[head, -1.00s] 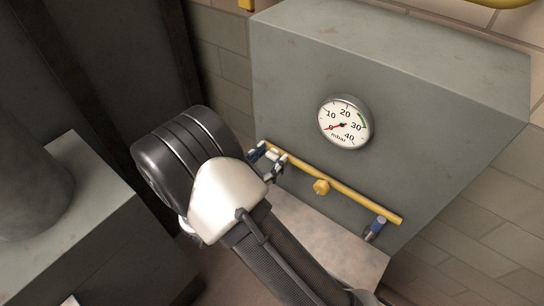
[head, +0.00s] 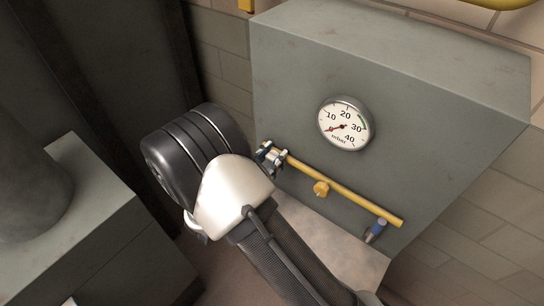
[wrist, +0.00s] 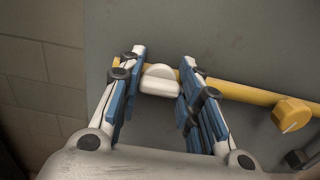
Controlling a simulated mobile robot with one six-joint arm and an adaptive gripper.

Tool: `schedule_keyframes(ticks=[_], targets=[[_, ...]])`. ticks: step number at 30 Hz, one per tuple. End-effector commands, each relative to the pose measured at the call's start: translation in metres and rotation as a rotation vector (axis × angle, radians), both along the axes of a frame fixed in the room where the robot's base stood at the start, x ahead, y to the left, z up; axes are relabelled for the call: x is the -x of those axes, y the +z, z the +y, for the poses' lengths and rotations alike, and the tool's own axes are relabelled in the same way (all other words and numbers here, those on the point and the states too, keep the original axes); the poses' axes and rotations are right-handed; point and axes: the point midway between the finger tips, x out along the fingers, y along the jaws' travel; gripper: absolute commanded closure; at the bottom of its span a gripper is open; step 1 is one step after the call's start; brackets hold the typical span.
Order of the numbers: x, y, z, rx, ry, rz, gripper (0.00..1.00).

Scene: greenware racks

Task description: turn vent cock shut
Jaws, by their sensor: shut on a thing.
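The vent cock, a white rounded handle (wrist: 157,80), sits on the left part of a yellow pipe (wrist: 242,93) in the wrist view. My gripper (wrist: 163,66) has its blue-padded fingers on either side of this handle and is shut on it. In the head view, my gripper (head: 271,154) is at the left end of the yellow pipe (head: 345,190), and the fingers mostly hide the handle. The handle lies roughly along the pipe in the wrist view, but its exact angle is hard to tell.
A yellow knob (head: 321,188) sits mid-pipe and a blue-capped fitting (head: 376,230) stands near the pipe's right end. A round gauge (head: 344,124) on the grey cabinet (head: 300,80) has its red needle near 0. A grey block (head: 90,220) stands at the left.

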Motion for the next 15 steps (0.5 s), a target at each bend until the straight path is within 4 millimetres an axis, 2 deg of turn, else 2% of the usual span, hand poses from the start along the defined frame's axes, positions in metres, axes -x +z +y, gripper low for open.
schedule_keyframes(ticks=[4,15], targets=[[0.0000,-0.0001,0.0000,0.000,0.000,0.000,0.92],[-0.0001,0.0013,0.0001,0.050,0.000,0.039,0.92]])
